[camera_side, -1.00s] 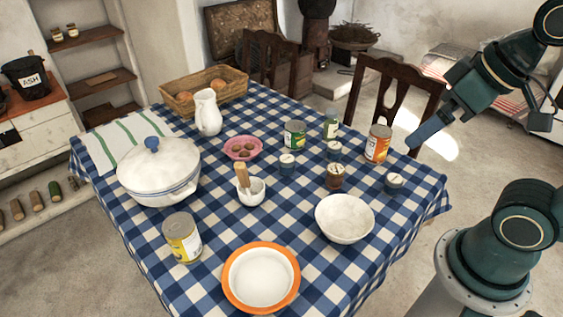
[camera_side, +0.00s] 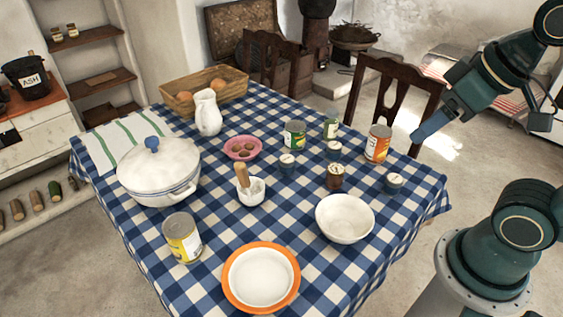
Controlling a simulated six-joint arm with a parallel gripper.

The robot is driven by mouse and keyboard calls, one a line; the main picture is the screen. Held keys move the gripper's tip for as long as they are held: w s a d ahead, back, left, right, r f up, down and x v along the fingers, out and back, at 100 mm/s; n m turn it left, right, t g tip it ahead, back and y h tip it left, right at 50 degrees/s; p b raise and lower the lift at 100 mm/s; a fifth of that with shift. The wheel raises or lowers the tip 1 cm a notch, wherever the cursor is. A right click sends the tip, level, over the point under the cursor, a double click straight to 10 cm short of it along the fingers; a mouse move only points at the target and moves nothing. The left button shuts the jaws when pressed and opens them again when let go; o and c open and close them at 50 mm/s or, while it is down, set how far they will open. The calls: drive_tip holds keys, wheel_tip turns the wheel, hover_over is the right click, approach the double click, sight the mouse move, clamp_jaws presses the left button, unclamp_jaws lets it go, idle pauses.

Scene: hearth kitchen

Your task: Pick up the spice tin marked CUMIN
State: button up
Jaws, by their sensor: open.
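Several small tins with pale lids stand on the checked table. One blue-grey tin (camera_side: 286,166) is near the middle, another (camera_side: 334,151) is behind and right of it, and a third (camera_side: 395,184) is near the right edge. A brown jar (camera_side: 335,179) with a pale lid stands among them. Their markings are too small to read, so I cannot tell which is CUMIN. My gripper (camera_side: 418,138) is above the table's right edge, apart from all of them, up and right of the third tin. It is open and holds nothing visible.
An orange-labelled can (camera_side: 377,146) stands closest to my gripper. A green can (camera_side: 295,134) and a small green jar (camera_side: 331,129) are behind the tins. A white bowl (camera_side: 344,219) is in front. A chair (camera_side: 398,90) stands behind the table.

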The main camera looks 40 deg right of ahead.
drive_tip(key=m+g, duration=0.6)
drive_tip(key=m, duration=1.2)
hover_over(335, 145)
wheel_tip(335, 145, down, 19)
drive_tip(key=shift+f, duration=0.2)
drive_tip(key=shift+f, duration=4.3)
